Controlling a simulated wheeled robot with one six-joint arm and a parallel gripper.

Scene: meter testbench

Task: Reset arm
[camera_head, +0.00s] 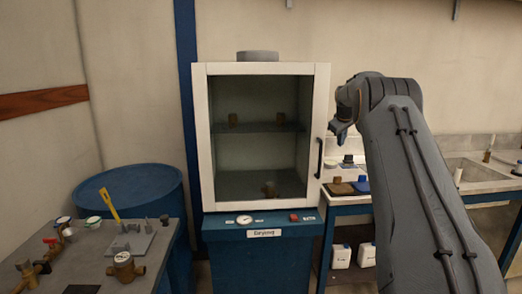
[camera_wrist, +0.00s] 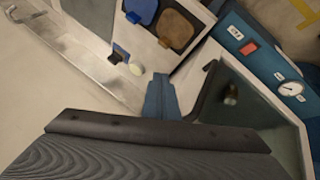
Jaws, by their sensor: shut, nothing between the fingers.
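My gripper (camera_head: 339,129) is beside the upper right edge of the drying cabinet (camera_head: 204,140) in the head view, with the arm raised on the right. It is shut with nothing held. The handle also shows in the wrist view (camera_wrist: 204,92).
A left bench (camera_head: 150,262) holds a brass meter (camera_head: 124,267), gauges, valves and a yellow-handled tool. A blue drum (camera_head: 150,180) stands behind it. On the right, a blue-framed table (camera_head: 347,199) carries brown and blue pads, near a sink (camera_head: 470,172).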

